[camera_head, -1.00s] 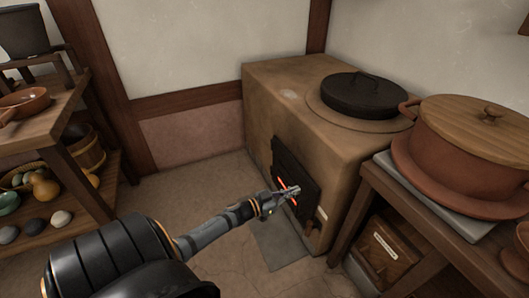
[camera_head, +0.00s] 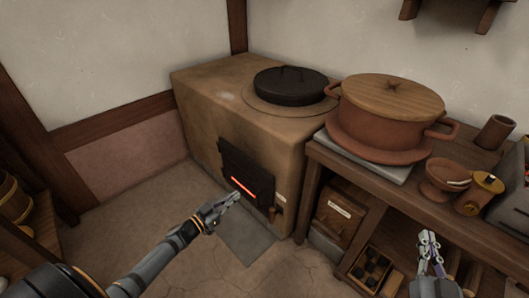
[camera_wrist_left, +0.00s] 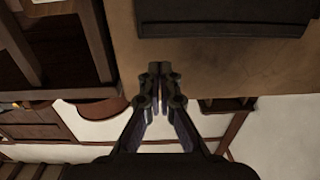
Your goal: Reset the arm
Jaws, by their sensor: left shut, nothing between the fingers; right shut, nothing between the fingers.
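My left gripper (camera_head: 232,198) reaches in from the lower left of the head view. It is shut and empty, in front of the clay stove's dark fire door (camera_head: 247,177), where a red glow shows through a slot. In the left wrist view my left gripper (camera_wrist_left: 160,68) has its fingertips together. The dark door (camera_wrist_left: 225,18) lies across the top of that view. My right gripper (camera_head: 430,236) is at the lower right of the head view, pointing up, shut and empty, in front of the wooden table.
The clay stove (camera_head: 205,105) has a black lid (camera_head: 290,86) on top. The wooden table (camera_head: 400,190) at right holds a lidded clay pot (camera_head: 385,118), a footed bowl (camera_head: 446,178) and a cup (camera_head: 495,132). A wooden bucket (camera_head: 13,200) is at far left. Floor (camera_head: 130,215) left of the stove is clear.

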